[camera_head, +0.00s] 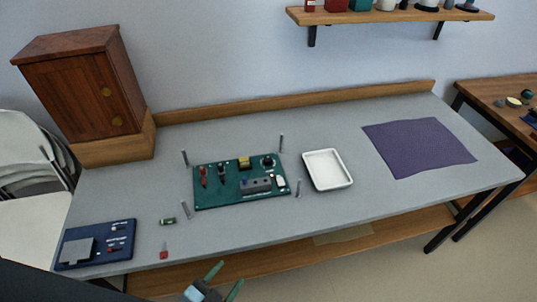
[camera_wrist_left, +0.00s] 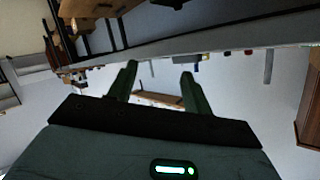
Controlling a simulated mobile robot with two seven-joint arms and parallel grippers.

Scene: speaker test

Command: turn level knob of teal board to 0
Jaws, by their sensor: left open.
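The teal board (camera_head: 240,199) lies flat on the grey table, left of its middle. A round dark knob (camera_head: 267,161) sits at the board's back right; its labels and pointer are too small to read, so I cannot tell its setting. The board also carries red and black parts at left, a yellow part at the back and a grey block in front. My left gripper (camera_head: 225,279) is open and empty, low in the head view, in front of the table's near edge and well apart from the board. Its two green fingers (camera_wrist_left: 158,78) stand apart in the left wrist view.
Thin upright posts (camera_head: 281,143) stand around the board. A white tray (camera_head: 327,187) is to its right, then a purple mat (camera_head: 420,138). A dark blue board (camera_head: 124,244), a small green cylinder (camera_head: 167,221) and a red piece (camera_head: 164,251) lie front left. A wooden cabinet (camera_head: 84,90) stands back left.

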